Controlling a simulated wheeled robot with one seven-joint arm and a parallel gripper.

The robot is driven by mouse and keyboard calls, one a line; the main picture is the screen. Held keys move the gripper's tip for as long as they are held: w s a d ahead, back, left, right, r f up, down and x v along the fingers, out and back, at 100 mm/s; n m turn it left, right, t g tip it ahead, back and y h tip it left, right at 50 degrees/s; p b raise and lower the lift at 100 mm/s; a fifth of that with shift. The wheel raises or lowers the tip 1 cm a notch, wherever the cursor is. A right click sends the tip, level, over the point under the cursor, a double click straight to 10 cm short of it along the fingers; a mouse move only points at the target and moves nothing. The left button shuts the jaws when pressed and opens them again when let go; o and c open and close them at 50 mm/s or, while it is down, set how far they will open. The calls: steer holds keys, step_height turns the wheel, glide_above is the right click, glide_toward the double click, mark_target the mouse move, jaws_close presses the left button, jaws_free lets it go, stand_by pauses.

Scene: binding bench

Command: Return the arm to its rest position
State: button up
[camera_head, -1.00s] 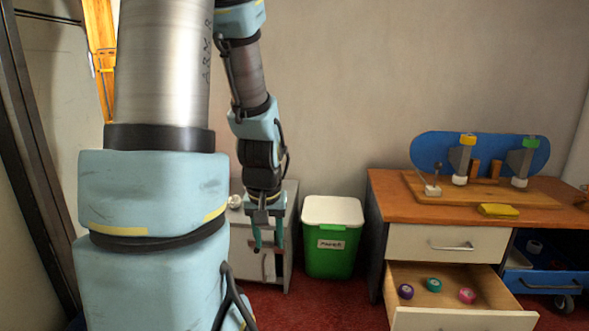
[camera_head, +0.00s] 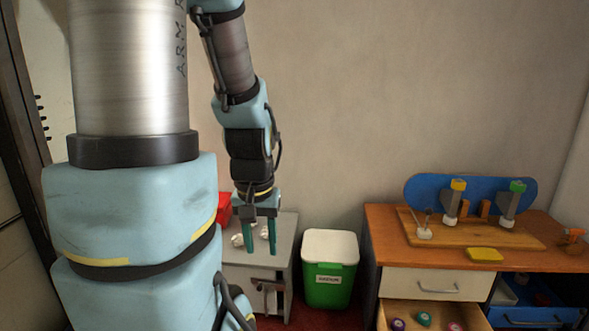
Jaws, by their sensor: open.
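My gripper (camera_head: 260,247) hangs from my arm left of the picture's middle, fingers pointing down. Its two green fingers are apart, with nothing seen between them but pale things on the grey cabinet behind. It appears in front of the grey cabinet (camera_head: 284,240), and I cannot tell the gap between them. My blue and metal arm fills much of the left side and hides what lies behind it.
A green bin with a white lid (camera_head: 329,285) stands right of the cabinet. The wooden bench (camera_head: 387,232) at right bears a blue-backed rack (camera_head: 415,190) and a yellow block (camera_head: 484,254). Its lower drawer (camera_head: 390,309) is open with several coloured rolls inside. A red object (camera_head: 224,208) shows behind my arm.

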step_height(320, 180, up, 19)
steer(key=p, duration=1.7)
steer(key=shift+r, duration=0.15)
